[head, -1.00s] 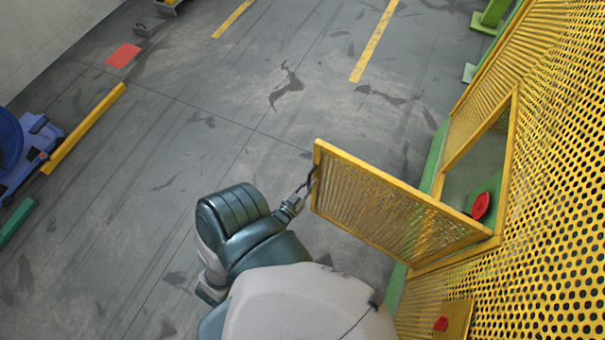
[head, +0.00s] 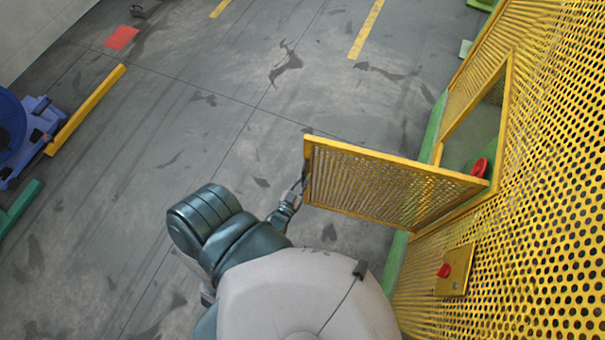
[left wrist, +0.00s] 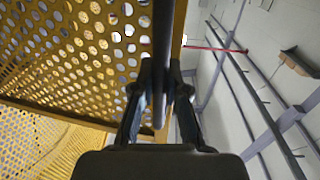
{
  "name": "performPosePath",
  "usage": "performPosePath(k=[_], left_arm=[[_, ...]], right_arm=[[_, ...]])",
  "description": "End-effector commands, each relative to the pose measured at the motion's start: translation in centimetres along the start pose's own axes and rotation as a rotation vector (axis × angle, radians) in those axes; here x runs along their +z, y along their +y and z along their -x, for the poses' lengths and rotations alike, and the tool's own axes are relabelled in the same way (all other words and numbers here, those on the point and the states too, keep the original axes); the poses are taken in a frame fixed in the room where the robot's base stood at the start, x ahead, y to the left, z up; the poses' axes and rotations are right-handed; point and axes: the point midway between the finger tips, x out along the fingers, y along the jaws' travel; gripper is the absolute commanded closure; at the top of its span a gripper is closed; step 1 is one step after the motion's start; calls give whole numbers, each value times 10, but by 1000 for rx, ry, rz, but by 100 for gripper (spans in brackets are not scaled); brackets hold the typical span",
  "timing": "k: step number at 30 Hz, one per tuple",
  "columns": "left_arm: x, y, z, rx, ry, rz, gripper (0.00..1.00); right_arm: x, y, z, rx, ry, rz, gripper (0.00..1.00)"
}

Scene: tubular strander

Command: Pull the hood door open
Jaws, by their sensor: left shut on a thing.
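The hood door (head: 385,185) is a yellow perforated panel with a solid frame. It stands swung out from the yellow perforated hood (head: 545,190), with the opening (head: 475,130) showing behind it. My left gripper (head: 301,184) is at the door's free edge, on its left side in the head view. In the left wrist view, the fingers of my left gripper (left wrist: 160,90) are shut around a dark upright bar (left wrist: 163,45), the handle beside the door's yellow edge. The door (left wrist: 85,55) fills the left of that view. My right gripper is not in view.
A red knob (head: 479,167) sits at the opening. A red button (head: 444,270) is on a yellow plate on the hood. A blue machine (head: 30,130) and a yellow bar (head: 85,110) stand at far left. The grey floor left of the door is clear.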

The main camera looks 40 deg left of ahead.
Motion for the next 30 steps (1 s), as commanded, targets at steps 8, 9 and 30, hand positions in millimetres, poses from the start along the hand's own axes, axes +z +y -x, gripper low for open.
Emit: performPosePath(k=[8, 9, 30], left_arm=[[0, 0, 0, -1, -1, -1, 61], [0, 0, 0, -1, -1, -1, 61], [2, 0, 93, -1, -4, -2, 61]], right_arm=[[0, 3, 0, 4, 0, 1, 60], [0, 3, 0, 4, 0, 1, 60], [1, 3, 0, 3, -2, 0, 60]])
